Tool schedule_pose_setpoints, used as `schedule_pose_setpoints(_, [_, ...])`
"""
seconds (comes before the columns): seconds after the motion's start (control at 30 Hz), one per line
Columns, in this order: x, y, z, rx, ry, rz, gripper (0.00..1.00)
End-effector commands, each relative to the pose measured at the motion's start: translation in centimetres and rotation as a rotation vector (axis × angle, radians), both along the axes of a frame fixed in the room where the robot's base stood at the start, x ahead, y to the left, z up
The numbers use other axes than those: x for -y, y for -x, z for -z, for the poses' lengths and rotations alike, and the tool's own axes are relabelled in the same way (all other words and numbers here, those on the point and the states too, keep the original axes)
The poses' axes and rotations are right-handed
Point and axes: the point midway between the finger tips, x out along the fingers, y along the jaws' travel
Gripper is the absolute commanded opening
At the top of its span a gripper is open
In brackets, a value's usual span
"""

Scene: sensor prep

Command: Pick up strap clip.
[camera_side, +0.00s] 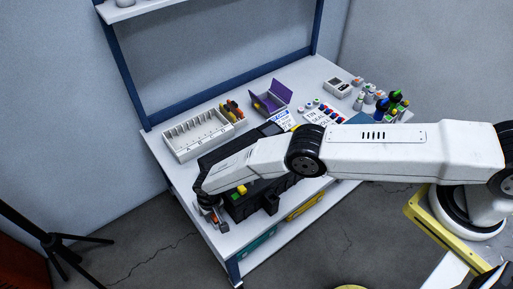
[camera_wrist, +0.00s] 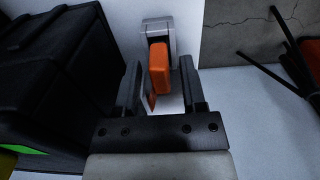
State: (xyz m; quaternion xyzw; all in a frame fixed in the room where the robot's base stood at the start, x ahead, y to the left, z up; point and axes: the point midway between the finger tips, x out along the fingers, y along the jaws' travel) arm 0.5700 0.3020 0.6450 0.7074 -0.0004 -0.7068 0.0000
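The strap clip looks like a small piece with an orange tab (camera_wrist: 160,66) and a silver-grey metal end (camera_wrist: 158,27), lying on the white table top in the wrist view. My gripper (camera_wrist: 163,72) is open, with one dark finger left of the orange tab and one right of it. Gaps show on both sides, wider on the right. I cannot tell whether the fingers are down at the clip's height. In the side view my gripper (camera_side: 213,216) is low over the table's near left corner, and the clip is mostly hidden there.
A black case (camera_wrist: 55,75) stands close on the left in the wrist view. The table edge and cracked floor (camera_wrist: 245,30) lie to the right. A white slotted tray (camera_side: 197,136), a purple box (camera_side: 272,98) and several small bottles (camera_side: 370,95) stand farther back.

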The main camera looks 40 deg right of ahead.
Motion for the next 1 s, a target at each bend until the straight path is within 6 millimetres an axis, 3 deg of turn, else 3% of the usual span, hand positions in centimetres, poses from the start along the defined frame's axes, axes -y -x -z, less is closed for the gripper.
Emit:
schedule_pose_setpoints(0.03, [0.0,0.0,0.0,0.000,0.000,0.000,0.33])
schedule_pose_setpoints(0.13, [0.0,0.0,0.0,0.000,0.000,0.000,0.01])
schedule_pose_setpoints(0.17, [0.0,0.0,0.0,0.000,0.000,0.000,0.00])
schedule_pose_setpoints(0.67, [0.0,0.0,-0.3,0.000,0.000,0.000,0.00])
schedule_pose_setpoints(1.0, [-0.1,-0.1,-2.2,0.001,-0.001,0.000,0.00])
